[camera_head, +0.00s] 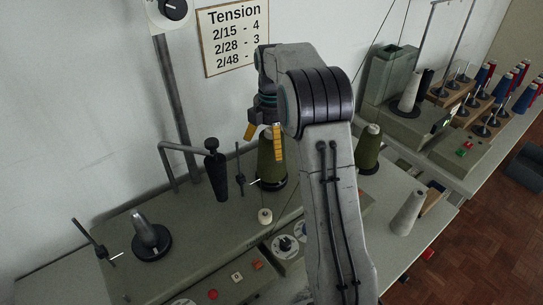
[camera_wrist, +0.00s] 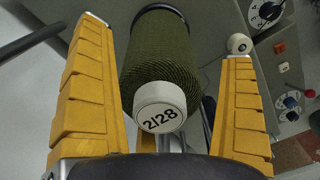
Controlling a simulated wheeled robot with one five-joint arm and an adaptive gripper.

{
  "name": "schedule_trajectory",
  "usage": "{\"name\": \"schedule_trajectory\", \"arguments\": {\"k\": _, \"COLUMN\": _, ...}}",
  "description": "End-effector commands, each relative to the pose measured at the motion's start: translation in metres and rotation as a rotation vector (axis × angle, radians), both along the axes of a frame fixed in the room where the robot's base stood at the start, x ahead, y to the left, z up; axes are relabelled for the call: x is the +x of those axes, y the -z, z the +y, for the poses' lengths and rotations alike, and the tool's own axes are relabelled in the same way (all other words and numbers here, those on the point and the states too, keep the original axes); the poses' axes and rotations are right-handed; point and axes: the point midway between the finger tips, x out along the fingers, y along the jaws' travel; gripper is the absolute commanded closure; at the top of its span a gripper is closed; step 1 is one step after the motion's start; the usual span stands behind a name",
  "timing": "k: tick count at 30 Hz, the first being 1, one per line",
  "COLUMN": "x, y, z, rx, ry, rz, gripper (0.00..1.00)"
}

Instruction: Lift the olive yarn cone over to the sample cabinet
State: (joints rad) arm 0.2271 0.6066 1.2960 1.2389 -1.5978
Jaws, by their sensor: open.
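An olive yarn cone (camera_head: 268,172) stands upright on the grey-green machine top in the head view. In the wrist view the olive yarn cone (camera_wrist: 163,50) lies between my two yellow fingers, its white end marked 2/28 facing the camera. My gripper (camera_head: 263,143) is open above and around the cone's upper part; it also shows in the wrist view (camera_wrist: 165,42), with a gap beside the cone. A second olive cone (camera_head: 368,148) stands right of my arm. I cannot make out a sample cabinet for certain.
A Tension sign (camera_head: 234,36) hangs on the wall behind. A black tensioner arm (camera_head: 214,172) stands close left of the cone. A small white spool (camera_head: 265,216) is in front. A grey cone (camera_head: 407,213) and several red and blue spools (camera_head: 525,98) are to the right.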

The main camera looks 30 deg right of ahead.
Motion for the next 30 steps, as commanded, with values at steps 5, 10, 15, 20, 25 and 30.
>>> {"name": "schedule_trajectory", "arguments": {"k": 5, "x": 0.0, "y": 0.0002, "z": 0.0001, "rx": 0.0, "ry": 0.0, "rz": 0.0, "gripper": 0.01}}
{"name": "schedule_trajectory", "arguments": {"k": 10, "x": 0.0, "y": 0.0001, "z": 0.0001, "rx": 0.0, "ry": 0.0, "rz": 0.0, "gripper": 0.15}}
{"name": "schedule_trajectory", "arguments": {"k": 15, "x": 0.0, "y": 0.0, "z": 0.0001, "rx": 0.0, "ry": 0.0, "rz": 0.0, "gripper": 0.3}}
{"name": "schedule_trajectory", "arguments": {"k": 20, "x": 0.0, "y": 0.0, "z": 0.0001, "rx": 0.0, "ry": 0.0, "rz": 0.0, "gripper": 0.44}}
{"name": "schedule_trajectory", "arguments": {"k": 25, "x": -0.0001, "y": 0.0001, "z": 0.0001, "rx": 0.0, "ry": 0.0, "rz": 0.001, "gripper": 0.59}}
{"name": "schedule_trajectory", "arguments": {"k": 30, "x": 0.0, "y": -0.0002, "z": 0.0, "rx": 0.0, "ry": 0.0, "rz": 0.0, "gripper": 0.71}}
